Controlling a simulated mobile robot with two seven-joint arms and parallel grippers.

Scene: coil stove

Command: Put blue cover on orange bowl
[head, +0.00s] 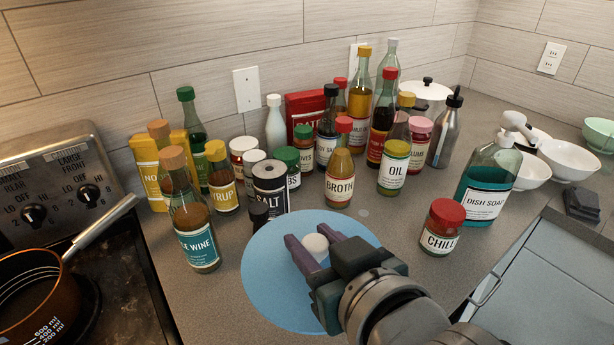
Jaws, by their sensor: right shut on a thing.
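The blue cover (268,285) is a flat round disc with a white knob (316,244), in the lower middle of the head view. My right gripper (308,240) reaches in from the lower right and is shut on the knob, with a purple finger on its left side. The cover looks level over the counter; I cannot tell whether it touches it. My wrist hides its right part. A copper-orange pot (30,300) with a long metal handle sits on the stove at the left, cut off by the frame. I see no other orange bowl. My left gripper is not in view.
Several bottles and jars crowd the counter behind the cover; the wine bottle (192,225) and broth bottle (340,170) stand close to it. A chili jar (442,228) and dish soap (487,190) stand right, near the sink (560,270). White bowls (570,160) are farther right.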

